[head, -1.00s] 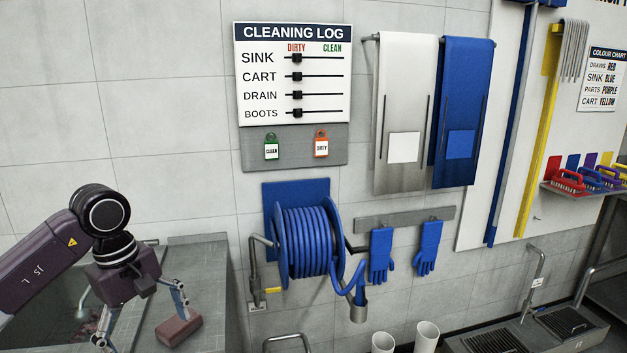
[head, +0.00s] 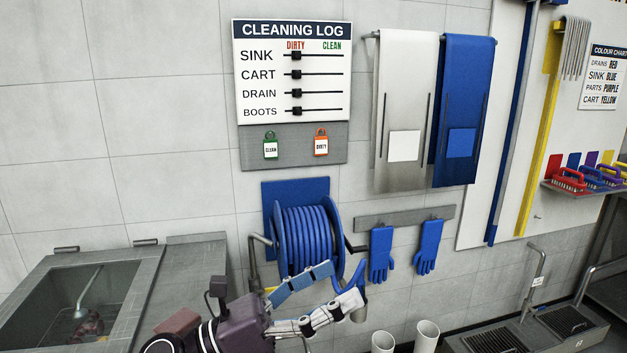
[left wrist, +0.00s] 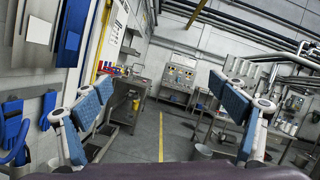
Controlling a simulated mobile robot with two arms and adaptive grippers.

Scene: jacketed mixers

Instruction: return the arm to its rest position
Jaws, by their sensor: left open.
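My left gripper (head: 338,288) is at the lower middle of the head view, in front of the blue hose reel (head: 305,237). Its fingers stand apart and point to the right, with nothing between them. The left wrist view shows both blue-padded fingers spread wide, with the open room between them. My right gripper is in neither view.
A reddish-brown block (head: 178,321) lies on the grey sink counter (head: 205,265), partly hidden by my arm. Blue gloves (head: 381,255) hang right of the reel. White tubes (head: 427,334) stand below. In the wrist view, open floor (left wrist: 178,137) lies ahead.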

